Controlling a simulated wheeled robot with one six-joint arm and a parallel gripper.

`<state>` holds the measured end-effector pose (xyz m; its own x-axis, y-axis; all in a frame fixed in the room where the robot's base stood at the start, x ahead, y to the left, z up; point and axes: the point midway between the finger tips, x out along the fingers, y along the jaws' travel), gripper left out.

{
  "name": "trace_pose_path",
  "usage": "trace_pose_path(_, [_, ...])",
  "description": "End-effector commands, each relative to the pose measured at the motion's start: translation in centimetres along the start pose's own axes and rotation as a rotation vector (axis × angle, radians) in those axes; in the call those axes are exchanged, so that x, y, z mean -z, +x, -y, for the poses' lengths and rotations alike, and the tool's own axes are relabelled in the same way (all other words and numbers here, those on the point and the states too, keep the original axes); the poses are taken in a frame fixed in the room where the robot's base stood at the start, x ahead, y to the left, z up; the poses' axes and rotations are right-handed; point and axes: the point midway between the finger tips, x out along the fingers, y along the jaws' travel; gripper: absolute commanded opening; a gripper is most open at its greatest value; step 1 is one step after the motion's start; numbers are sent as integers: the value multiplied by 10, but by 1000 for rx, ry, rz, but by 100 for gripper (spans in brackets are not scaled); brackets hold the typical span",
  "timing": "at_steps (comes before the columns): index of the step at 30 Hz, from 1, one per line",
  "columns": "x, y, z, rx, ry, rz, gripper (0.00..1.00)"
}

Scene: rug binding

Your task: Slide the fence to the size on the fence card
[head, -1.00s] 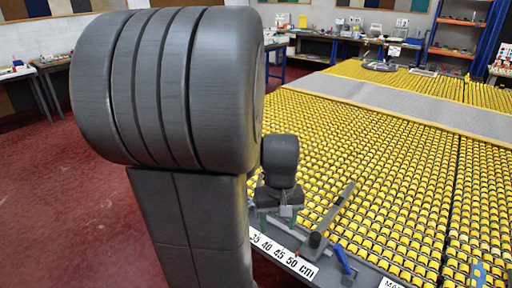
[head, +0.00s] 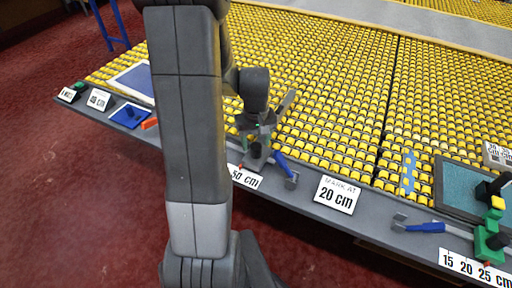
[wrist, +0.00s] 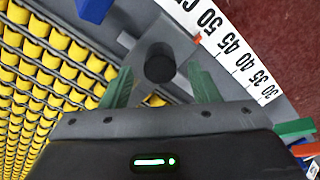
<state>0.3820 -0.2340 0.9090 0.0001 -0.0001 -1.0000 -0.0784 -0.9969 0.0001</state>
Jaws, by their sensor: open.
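The fence is a grey block with an upright black knob (wrist: 160,67) and a long grey bar (head: 287,103) lying over the yellow rollers. Its grey block (wrist: 176,37) sits beside the white cm scale (wrist: 228,45), with a red pointer (wrist: 197,40) between the 45 and 50 labels, closer to 50. My gripper (wrist: 162,78) is open, its green fingers on either side of the knob, not visibly touching it. In the head view my gripper (head: 257,136) hangs over the fence, and my arm hides most of the scale. A card reading "MARK AT 20 cm" (head: 337,194) stands to the right.
A blue-handled tool (head: 284,165) lies right of the fence. Another blue-handled tool (head: 425,227) and a second scale (head: 475,268) with a green and black block (head: 490,240) are further right. At left are small cards (head: 99,99) and a blue pad (head: 129,115).

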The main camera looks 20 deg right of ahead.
Motion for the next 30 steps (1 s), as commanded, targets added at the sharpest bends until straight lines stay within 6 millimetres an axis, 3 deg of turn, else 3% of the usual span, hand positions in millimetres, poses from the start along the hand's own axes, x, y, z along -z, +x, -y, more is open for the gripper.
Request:
trace_pose_path(7, [-1,29,0,1,0,2,55])
trace_pose_path(19, [0,34,0,0,0,0,55])
trace_pose_path(27, [0,34,0,0,0,0,4])
trace_pose_path(30, [0,34,0,0,0,0,0])
